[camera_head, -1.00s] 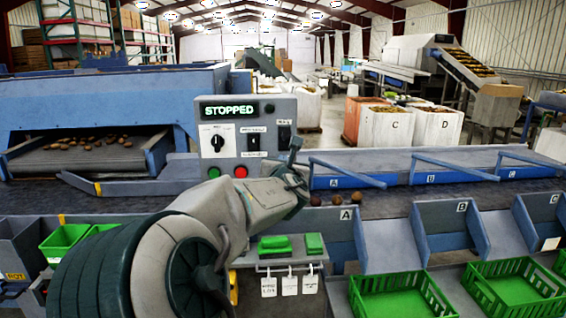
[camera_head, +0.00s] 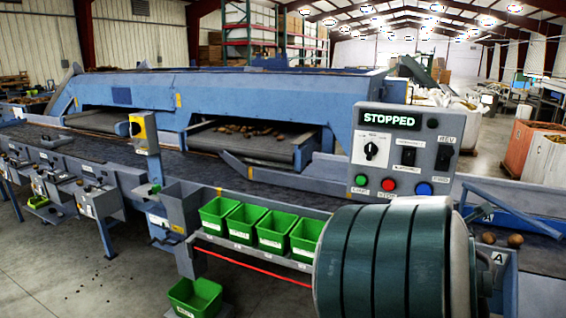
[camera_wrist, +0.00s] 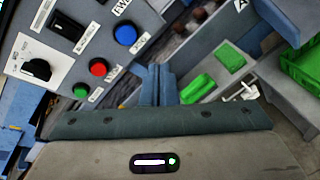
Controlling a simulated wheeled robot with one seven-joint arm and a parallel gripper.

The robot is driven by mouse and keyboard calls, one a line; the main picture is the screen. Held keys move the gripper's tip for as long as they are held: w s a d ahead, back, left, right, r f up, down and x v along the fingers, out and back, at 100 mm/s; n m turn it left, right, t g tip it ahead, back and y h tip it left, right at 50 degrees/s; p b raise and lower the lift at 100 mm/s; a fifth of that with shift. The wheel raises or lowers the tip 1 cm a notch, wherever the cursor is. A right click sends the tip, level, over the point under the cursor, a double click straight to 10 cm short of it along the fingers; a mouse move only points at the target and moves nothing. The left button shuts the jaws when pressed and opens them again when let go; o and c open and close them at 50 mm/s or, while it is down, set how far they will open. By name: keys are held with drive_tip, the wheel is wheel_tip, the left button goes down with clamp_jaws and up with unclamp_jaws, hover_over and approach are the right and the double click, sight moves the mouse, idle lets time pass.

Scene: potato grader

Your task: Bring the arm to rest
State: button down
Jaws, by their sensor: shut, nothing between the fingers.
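My gripper (camera_wrist: 158,84) shows in the wrist view with its two blue-grey fingers together and nothing between them. It is in the air in front of the control panel (camera_wrist: 90,35), with the green, red and blue buttons to its upper left. In the head view, my arm's large dark ribbed joint fills the lower right, and my gripper is hidden or out of frame. The control panel (camera_head: 403,150) stands just behind that joint, and its display reads STOPPED.
Green bins (camera_head: 262,228) sit on a shelf left of my arm, with another green bin (camera_head: 195,296) below. The conveyor belt (camera_head: 110,160) runs behind them. In the wrist view, green items (camera_wrist: 197,89) lie on a ledge right of the fingers. Open floor shows at lower left.

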drive_tip(key=s+a+f+m+g+y, duration=0.5)
drive_tip(key=s+a+f+m, duration=0.35)
drive_tip(key=f+m, duration=0.25)
drive_tip(key=s+a+r+m+g+y, duration=0.1)
drive_tip(key=s+a+m+g, duration=0.3)
drive_tip(key=s+a+m, duration=0.6)
drive_tip(key=s+a+y, duration=0.1)
drive_tip(key=s+a, duration=0.6)
drive_tip(key=s, duration=0.1)
drive_tip(key=shift+r+m+y, duration=0.25)
drive_tip(key=shift+m+y, duration=0.15)
